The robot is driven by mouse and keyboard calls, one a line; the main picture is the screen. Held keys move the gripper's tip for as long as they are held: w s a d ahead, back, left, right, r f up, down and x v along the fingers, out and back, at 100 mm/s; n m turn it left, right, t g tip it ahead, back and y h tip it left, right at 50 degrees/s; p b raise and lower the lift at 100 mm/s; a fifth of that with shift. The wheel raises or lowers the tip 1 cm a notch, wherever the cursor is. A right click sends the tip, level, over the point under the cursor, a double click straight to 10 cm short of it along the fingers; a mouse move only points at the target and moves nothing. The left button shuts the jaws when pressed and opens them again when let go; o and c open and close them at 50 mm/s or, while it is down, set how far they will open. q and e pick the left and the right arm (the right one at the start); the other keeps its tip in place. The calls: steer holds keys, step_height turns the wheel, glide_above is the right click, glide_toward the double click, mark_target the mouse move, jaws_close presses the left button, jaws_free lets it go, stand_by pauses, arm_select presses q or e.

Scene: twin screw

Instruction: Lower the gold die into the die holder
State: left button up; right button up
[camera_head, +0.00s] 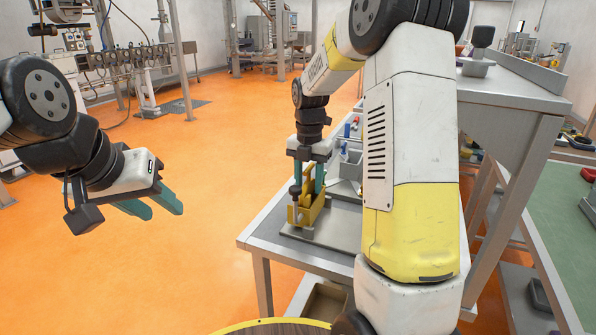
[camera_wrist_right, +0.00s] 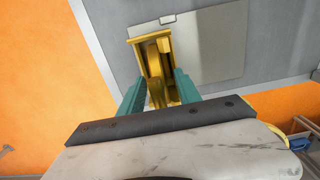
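The gold die (camera_head: 312,211) is a blocky gold piece with raised sides, low over a flat grey plate on the table; I cannot tell whether it touches. In the right wrist view the die (camera_wrist_right: 142,59) lies between my teal fingertips, which press close to both its sides. My right gripper (camera_head: 308,182) points down, shut on the die. I cannot clearly tell the die holder apart from the gold piece; the die and fingers may hide it. My left gripper (camera_head: 160,209) is open and empty over the orange floor, away from the table.
The grey metal table (camera_head: 268,236) carries the plate (camera_wrist_right: 205,50) and small items behind the die, including a blue one (camera_head: 347,131). My right arm covers the table's right part. A higher grey bench (camera_head: 510,88) stands at right. The floor (camera_head: 200,270) at left is clear.

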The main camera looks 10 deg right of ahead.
jaws_close()
stand_by(1.4)
stand_by(1.7)
steer(key=shift+w+a+r, duration=0.1)
steer(key=shift+r, duration=0.1)
steer(key=shift+r, duration=0.1)
steer(key=shift+r, duration=6.45)
